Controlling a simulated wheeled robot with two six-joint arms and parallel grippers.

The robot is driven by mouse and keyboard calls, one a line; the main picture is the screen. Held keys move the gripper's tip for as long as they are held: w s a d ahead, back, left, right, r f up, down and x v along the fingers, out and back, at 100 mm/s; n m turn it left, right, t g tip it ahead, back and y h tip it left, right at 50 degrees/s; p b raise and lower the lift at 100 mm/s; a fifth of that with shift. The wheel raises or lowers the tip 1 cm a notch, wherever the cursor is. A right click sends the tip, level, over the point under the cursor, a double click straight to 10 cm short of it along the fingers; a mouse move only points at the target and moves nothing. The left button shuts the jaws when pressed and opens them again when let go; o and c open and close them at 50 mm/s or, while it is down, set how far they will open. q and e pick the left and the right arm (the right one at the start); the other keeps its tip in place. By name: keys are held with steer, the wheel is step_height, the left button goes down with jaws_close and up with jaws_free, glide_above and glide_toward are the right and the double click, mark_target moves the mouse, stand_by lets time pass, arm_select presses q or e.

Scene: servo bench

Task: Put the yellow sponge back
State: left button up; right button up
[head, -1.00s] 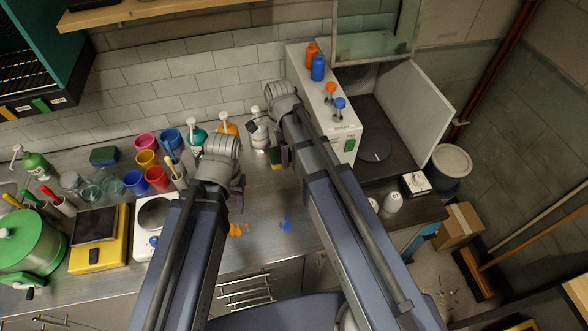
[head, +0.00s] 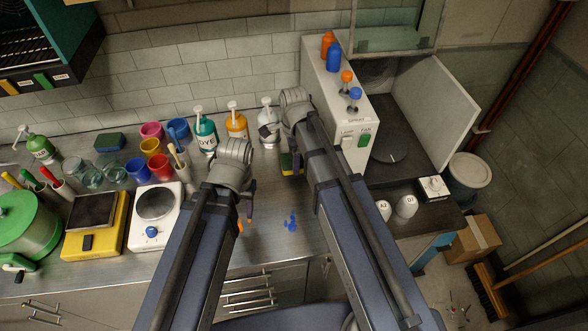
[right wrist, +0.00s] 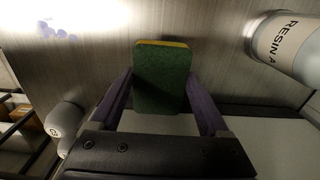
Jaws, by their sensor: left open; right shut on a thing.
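The yellow sponge (right wrist: 162,78) shows a green face and a thin yellow edge. My right gripper (right wrist: 160,74) is shut on it, one purple finger at each side. In the head view the sponge (head: 287,163) hangs at the end of my right arm, above the bench beside a white pump bottle (head: 268,124); my gripper partly hides it. My left gripper (head: 246,208) is open and empty over the bench, close to a small orange spill (head: 240,226). Another sponge, green and blue (head: 109,142), lies at the back left.
A blue spill (head: 291,221) lies on the bench (head: 265,245) between my arms. Pump bottles and coloured cups stand along the back. A scale (head: 95,222) and a hotplate (head: 154,215) stand left. A white spray cabinet (head: 340,110) rises at right. The bench front between my arms is fairly clear.

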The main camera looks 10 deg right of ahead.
arm_select(q)
steer(key=shift+f+b, duration=1.85)
arm_select(e)
steer(key=shift+f, duration=1.8)
arm_select(q)
steer(key=shift+f, duration=0.2)
arm_select(e)
steer(key=shift+f, duration=0.25)
arm_select(q)
steer(key=shift+r, duration=0.1)
arm_select(e)
steer(key=o, duration=1)
steer(key=shift+r, duration=0.1)
steer(key=shift+o, duration=0.2)
step_height(320, 180, up, 12)
steer(key=p, duration=1.2)
steer(key=shift+r, duration=0.2)
arm_select(q)
step_height(320, 180, up, 12)
steer(key=shift+r, duration=0.15)
